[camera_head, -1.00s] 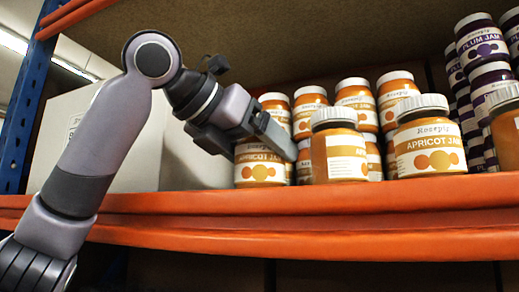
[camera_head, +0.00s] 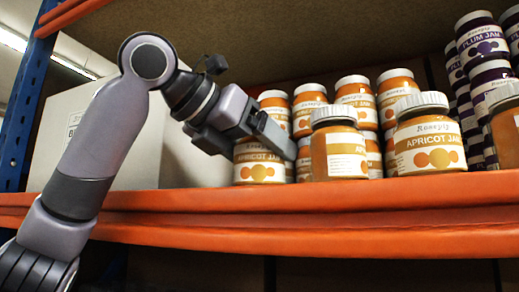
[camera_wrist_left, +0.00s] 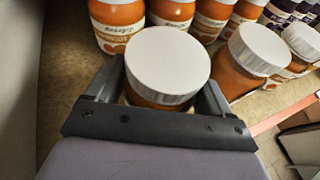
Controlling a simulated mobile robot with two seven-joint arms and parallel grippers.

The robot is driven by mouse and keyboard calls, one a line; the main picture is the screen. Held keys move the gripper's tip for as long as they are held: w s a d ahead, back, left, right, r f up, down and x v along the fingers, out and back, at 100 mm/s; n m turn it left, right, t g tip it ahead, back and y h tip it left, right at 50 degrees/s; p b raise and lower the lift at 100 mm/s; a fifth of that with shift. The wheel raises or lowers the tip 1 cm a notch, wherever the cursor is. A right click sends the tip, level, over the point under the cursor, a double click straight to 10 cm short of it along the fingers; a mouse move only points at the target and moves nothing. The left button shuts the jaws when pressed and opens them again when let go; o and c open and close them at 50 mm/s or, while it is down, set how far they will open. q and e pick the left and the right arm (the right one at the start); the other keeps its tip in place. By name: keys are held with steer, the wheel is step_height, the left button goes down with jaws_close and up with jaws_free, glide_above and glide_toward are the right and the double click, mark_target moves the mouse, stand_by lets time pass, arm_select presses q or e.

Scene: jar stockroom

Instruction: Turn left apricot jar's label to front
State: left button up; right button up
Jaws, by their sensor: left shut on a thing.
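The left apricot jar (camera_head: 258,173) stands at the left end of the front row on the orange-edged shelf. My left gripper (camera_head: 268,135) is shut around it, hiding its upper part in the head view. Below the gripper, its white label with "APRICOT JAM" and orange circles faces the head camera. In the left wrist view the jar's white lid (camera_wrist_left: 167,62) sits between the two fingers; the label is hidden there. My right gripper is not in view.
More jars stand close behind. Plum jars (camera_head: 482,45) are stacked at right. A pale box (camera_head: 130,140) stands at left.

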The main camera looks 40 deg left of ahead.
arm_select(q)
steer(key=o, duration=1.6)
steer(key=shift+f, duration=0.15)
steer(key=shift+v, duration=3.65)
steer(key=shift+w+d, duration=0.1)
